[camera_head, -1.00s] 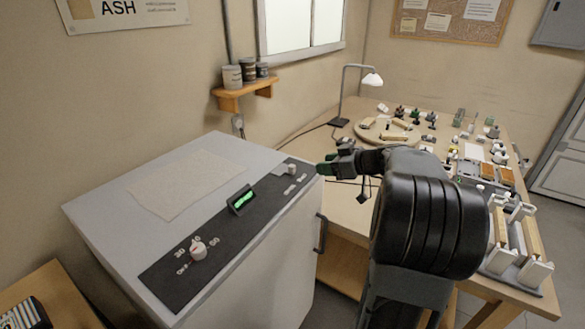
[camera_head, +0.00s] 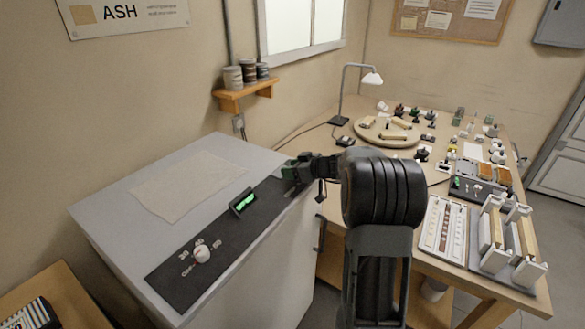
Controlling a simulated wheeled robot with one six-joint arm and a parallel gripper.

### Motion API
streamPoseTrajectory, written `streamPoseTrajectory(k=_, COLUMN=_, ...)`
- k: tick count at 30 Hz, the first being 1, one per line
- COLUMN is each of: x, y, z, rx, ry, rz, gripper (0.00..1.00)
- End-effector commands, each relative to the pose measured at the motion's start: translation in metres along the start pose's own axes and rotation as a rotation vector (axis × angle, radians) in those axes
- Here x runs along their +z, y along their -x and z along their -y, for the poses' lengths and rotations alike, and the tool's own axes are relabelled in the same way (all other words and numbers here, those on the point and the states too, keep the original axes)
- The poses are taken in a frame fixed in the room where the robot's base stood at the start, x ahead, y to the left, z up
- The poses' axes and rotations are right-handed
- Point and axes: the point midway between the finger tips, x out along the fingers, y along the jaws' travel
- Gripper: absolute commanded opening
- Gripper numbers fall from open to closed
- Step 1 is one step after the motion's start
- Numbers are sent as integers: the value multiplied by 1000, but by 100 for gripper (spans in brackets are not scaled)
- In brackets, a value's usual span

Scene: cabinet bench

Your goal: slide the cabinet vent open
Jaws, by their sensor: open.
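The cabinet (camera_head: 250,271) is a grey box with a dark control strip (camera_head: 219,245) along its top front edge. The strip carries a white knob (camera_head: 202,254) at its near end and a small green-lit display (camera_head: 243,202). The vent slider at the strip's far end, seen earlier as a small light piece, is now hidden behind my gripper. My gripper (camera_head: 288,171) is over that far end, with its fingers open. I cannot tell whether it touches the slider.
A wooden bench (camera_head: 393,197) to the right holds a lamp (camera_head: 360,77), a round board (camera_head: 386,133), a white tray (camera_head: 443,226) and several small parts. A shelf with cans (camera_head: 243,90) hangs on the wall. A handle (camera_head: 320,235) sticks out of the cabinet's front.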

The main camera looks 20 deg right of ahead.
Motion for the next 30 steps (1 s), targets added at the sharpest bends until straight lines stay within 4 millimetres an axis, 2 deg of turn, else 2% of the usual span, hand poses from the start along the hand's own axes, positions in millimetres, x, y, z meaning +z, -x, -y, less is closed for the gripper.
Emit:
streamPoseTrajectory(k=8, x=0, y=-1, z=0, rx=0, ry=0, rz=0, gripper=47)
streamPoseTrajectory(k=22, x=0, y=-1, z=0, rx=0, ry=0, rz=0, gripper=2)
streamPoseTrajectory(k=30, x=0, y=-1, z=0, rx=0, ry=0, rz=1, gripper=0)
